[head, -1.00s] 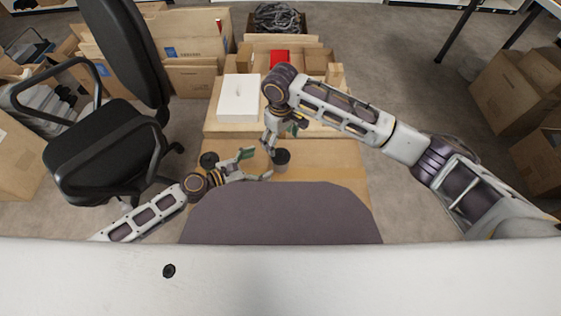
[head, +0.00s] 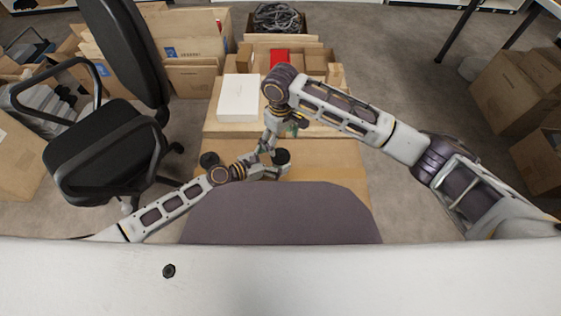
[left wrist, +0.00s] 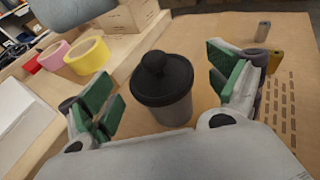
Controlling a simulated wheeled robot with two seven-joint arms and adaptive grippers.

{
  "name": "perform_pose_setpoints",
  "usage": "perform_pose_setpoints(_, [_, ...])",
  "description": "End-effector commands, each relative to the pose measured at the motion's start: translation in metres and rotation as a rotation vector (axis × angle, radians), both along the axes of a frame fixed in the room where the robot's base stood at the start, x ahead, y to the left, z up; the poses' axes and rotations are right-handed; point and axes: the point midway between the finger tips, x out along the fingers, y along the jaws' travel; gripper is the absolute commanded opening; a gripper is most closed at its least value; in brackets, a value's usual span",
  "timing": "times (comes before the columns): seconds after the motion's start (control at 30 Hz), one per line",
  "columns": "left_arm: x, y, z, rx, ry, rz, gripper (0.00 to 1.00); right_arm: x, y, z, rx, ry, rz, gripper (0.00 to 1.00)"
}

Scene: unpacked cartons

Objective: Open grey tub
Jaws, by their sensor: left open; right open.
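The grey tub (left wrist: 172,110) stands upright on the cardboard-coloured surface, with a black knobbed lid (left wrist: 161,78) on it. In the head view the lid (head: 282,156) shows as a dark round shape, with the tub mostly hidden by my left gripper. My left gripper (head: 275,170) is open beside the tub; in the left wrist view its green-padded fingers (left wrist: 168,92) stand on either side of the tub, with gaps between. My right gripper (head: 271,141) is open just behind and left of the tub, partly hidden by its own arm.
A white box (head: 239,97) and a red item (head: 279,57) lie farther back. Pink (left wrist: 53,56) and yellow (left wrist: 87,56) tape rolls lie left of the tub. A small grey cylinder (left wrist: 263,30) stands behind it to the right. A black round object (head: 209,160) is at left. An office chair (head: 105,150) stands beyond.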

Motion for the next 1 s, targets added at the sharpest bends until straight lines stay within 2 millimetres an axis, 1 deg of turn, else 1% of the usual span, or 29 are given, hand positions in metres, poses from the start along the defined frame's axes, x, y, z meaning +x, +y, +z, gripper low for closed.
perform_pose_setpoints(0.1, [0.0022,-0.0033,-0.0002,-0.001,-0.001,0.0,0.9,-0.0001,0.0001,0.0,0.0,0.0,0.0,0.82])
perform_pose_setpoints(0.4, [0.0026,-0.0038,-0.0007,-0.001,-0.001,0.0,0.9,0.0,0.0,0.0,0.0,0.0,0.0,0.82])
perform_pose_setpoints(0.43, [0.0026,-0.0038,-0.0007,-0.001,-0.001,0.0,0.89,0.0,0.0,0.0,0.0,0.0,0.0,0.82])
perform_pose_setpoints(0.97, [0.0024,-0.0036,-0.0008,-0.001,-0.001,0.0,0.21,-0.0001,0.0001,0.0,0.0,0.0,0.0,0.82])
perform_pose_setpoints(1.0, [0.0024,-0.0036,-0.0008,-0.001,-0.001,0.0,0.67,-0.0001,0.0001,0.0,0.0,0.0,0.0,0.82])
